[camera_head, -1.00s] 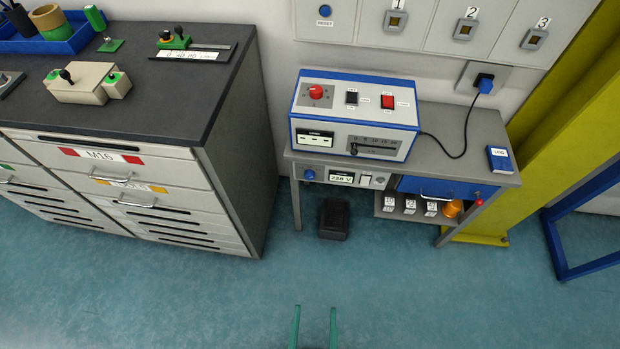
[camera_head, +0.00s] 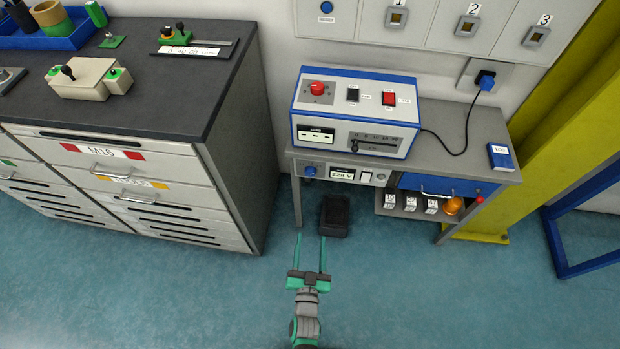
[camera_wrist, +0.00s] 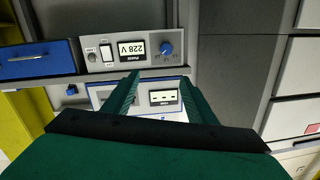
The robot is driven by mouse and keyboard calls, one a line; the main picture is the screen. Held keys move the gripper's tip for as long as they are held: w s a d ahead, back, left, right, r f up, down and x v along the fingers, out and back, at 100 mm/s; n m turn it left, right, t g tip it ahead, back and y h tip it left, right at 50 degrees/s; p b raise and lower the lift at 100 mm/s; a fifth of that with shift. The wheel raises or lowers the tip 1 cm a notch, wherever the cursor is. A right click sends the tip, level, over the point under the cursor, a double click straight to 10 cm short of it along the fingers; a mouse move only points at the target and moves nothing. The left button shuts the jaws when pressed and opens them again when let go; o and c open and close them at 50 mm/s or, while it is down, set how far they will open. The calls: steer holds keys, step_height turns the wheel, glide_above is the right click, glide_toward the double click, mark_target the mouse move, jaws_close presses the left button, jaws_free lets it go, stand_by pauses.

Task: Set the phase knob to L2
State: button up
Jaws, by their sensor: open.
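The blue phase knob (camera_head: 309,171) is at the left end of the front panel under the bench top, beside a display reading 228 V (camera_head: 342,176). In the wrist view the picture is upside down; there the knob (camera_wrist: 166,48) is beside the display (camera_wrist: 131,49), with small marks around it too small to read. My gripper (camera_head: 309,240) is open and empty, in front of the bench and below the knob in the head view. In the wrist view its green fingers (camera_wrist: 160,85) are apart, and the knob lies just beyond their tips, near the right one.
A blue-and-white instrument box (camera_head: 354,113) with a red knob stands on the bench (camera_head: 462,137). A black bin (camera_head: 335,216) is on the floor under it. A grey drawer cabinet (camera_head: 222,150) stands close on the left. The floor in front is clear.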

steer(key=m, duration=0.1)
glide_toward(310, 174)
steer(key=shift+t, duration=0.4)
steer(key=shift+w+f, duration=0.15)
steer(key=shift+w, duration=1.9)
steer(key=shift+w+f, duration=0.2)
steer(key=shift+w, duration=1.85)
steer(key=shift+w, duration=0.1)
steer(key=c, duration=1.1)
steer(key=shift+o, duration=0.2)
steer(key=shift+d, duration=0.1)
